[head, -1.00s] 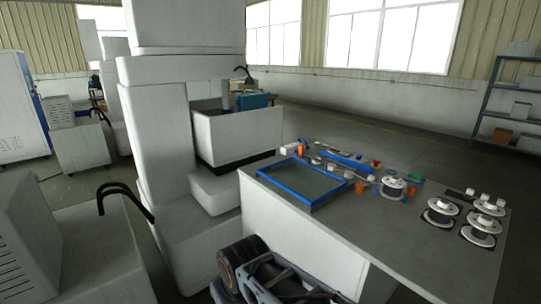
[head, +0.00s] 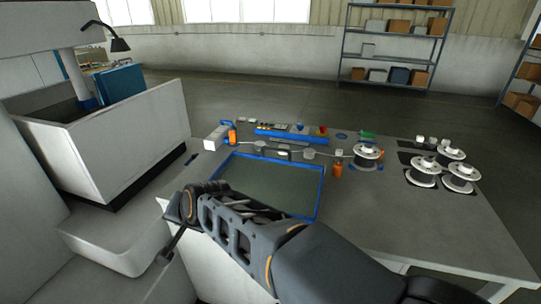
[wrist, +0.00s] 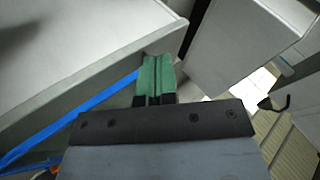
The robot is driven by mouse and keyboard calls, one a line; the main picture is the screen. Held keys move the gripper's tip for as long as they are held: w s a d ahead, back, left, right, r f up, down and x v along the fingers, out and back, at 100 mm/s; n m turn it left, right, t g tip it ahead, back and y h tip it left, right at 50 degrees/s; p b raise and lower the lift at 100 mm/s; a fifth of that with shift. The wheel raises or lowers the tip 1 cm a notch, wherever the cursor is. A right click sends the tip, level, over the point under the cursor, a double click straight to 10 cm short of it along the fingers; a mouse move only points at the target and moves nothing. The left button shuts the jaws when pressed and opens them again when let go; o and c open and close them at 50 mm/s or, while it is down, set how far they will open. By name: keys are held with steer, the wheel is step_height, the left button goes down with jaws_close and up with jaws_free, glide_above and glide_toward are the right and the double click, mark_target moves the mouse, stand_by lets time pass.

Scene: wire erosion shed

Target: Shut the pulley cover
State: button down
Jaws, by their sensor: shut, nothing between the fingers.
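I cannot pick out the pulley cover for certain in either view. In the wrist view my gripper (wrist: 155,75) shows its green fingertips pressed together, with nothing between them. The tips appear close to the lower corner of a large pale panel (wrist: 75,45); I cannot tell whether they touch it or whether it is the cover. In the head view my arm reaches in from the lower right, across the near edge of the bench, and my fingertips cannot be made out.
The grey bench (head: 420,235) holds a blue-rimmed tray (head: 322,190), several wire spools (head: 460,177), an orange bottle (head: 338,171) and small tools. A white machine with an open tank (head: 110,150) stands at left. Shelves (head: 395,60) stand at the back. The floor behind the bench is clear.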

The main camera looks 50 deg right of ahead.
mark_target(275, 150)
steer(key=w+d+m+t+h+b, duration=0.1)
steer(key=w+d+m+h+b, duration=0.1)
steer(key=d+m, duration=0.5)
steer(key=w+d+m+t+h+b, duration=0.1)
steer(key=d+m+h, duration=0.4)
steer(key=m, duration=0.6)
steer(key=w+d+m+t+h+b, duration=0.1)
steer(key=w+d+m+h+b, duration=0.2)
steer(key=d+m, duration=0.5)
steer(key=shift+w+d+r+m+h+b, duration=0.15)
steer(key=shift+d+m+h, duration=0.1)
steer(key=shift+m, duration=0.3)
steer(key=shift+w+d+r+m+h+b, duration=0.15)
steer(key=shift+m+h, duration=0.1)
steer(key=shift+m, duration=0.3)
steer(key=s+d+m+g+h, duration=0.1)
steer(key=d+m, duration=0.1)
steer(key=m, duration=0.1)
steer(key=s+d+f+m+g+h+b, duration=0.1)
steer(key=d+m, duration=0.2)
steer(key=s+d+m+g+h, duration=0.1)
steer(key=d+m+g+h, duration=0.1)
steer(key=m, duration=0.2)
steer(key=shift+s+d+f+b, duration=0.15)
steer(key=shift+s+f+b, duration=0.15)
steer(key=shift+s, duration=0.05)
steer(key=x, duration=1.2)
steer(key=shift+s+d+p, duration=0.15)
steer(key=shift+s+p, duration=0.15)
steer(key=shift+x, duration=0.85)
